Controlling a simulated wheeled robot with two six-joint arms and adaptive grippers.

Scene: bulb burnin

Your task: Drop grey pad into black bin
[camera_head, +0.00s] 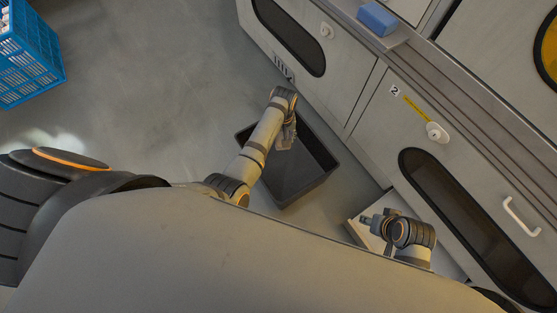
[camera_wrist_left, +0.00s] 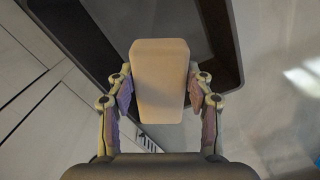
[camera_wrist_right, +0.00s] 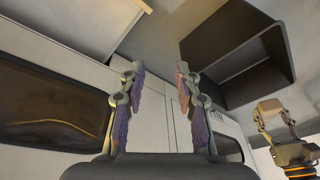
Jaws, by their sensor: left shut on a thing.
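The grey pad (camera_wrist_left: 160,80) is a plain rounded block, wider at its far end, and looks beige-grey in the left wrist view. My left gripper (camera_wrist_left: 160,95) is shut on it, a finger on each side. The open black bin (camera_head: 293,178) stands on the floor; in the head view my left gripper (camera_head: 287,135) is over its upper part. The bin rim (camera_wrist_left: 231,60) shows behind the pad in the left wrist view. My right gripper (camera_wrist_right: 157,90) is open and empty; in the head view it (camera_head: 372,219) is right of the bin.
Grey cabinets (camera_head: 365,120) with dark windows and a white handle (camera_head: 521,216) run along the right, close to the bin. A blue block (camera_head: 377,18) sits on their ledge. A blue crate (camera_head: 28,55) is at the upper left. The floor left of the bin is clear.

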